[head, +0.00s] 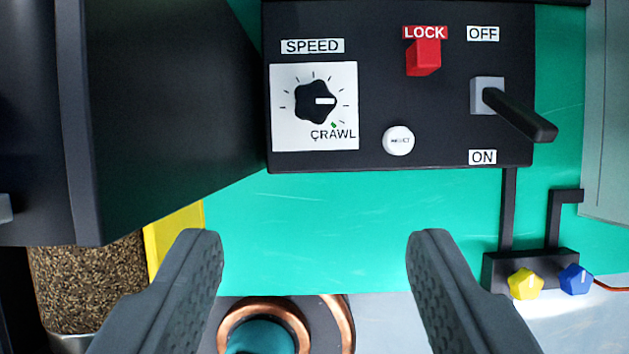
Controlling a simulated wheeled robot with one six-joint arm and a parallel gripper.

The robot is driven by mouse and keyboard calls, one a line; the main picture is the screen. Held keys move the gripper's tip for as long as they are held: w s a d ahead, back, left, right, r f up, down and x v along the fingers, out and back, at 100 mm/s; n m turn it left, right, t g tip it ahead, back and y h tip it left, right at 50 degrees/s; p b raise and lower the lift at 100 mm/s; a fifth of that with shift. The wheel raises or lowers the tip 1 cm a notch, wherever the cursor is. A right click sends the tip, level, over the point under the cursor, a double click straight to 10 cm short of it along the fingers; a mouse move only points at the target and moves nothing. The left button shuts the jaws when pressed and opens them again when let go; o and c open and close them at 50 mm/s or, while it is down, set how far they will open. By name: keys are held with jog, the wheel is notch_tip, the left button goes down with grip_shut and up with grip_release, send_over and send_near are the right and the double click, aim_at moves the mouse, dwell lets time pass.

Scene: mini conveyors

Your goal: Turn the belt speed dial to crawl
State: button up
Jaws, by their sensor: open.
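The speed dial (316,102) is a black lobed knob on a white square plate, at the upper left of a black control panel (430,120). Its white pointer mark points right. The CRAWL label (333,135) and a small green mark sit below and right of the knob. My gripper (318,240) is open and empty. Its two dark fingers reach in from the bottom, one on each side, below the panel in the picture and apart from the dial.
On the panel are a red LOCK piece (424,58), a white button (398,140) and a black lever (520,115) by the OFF and ON labels. A dark box (165,110) stands left. Yellow (525,284) and blue (575,279) knobs sit lower right. Green surface below the panel is clear.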

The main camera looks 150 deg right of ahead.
aim_at(315, 101)
jog(key=w+a+r+g+h, duration=0.1)
jog(key=w+a+g+h, duration=0.1)
jog(key=w+a+g, duration=0.35)
jog(key=shift+t, duration=0.85)
jog(key=f, duration=0.5)
jog(key=w+f, duration=0.1)
jog(key=f, duration=0.5)
jog(key=d+f, duration=0.1)
jog(key=f, duration=0.5)
jog(key=shift+w+d+f, duration=0.1)
jog(key=shift+w+f, duration=0.05)
jog(key=c, duration=1)
jog(key=shift+o, duration=0.2)
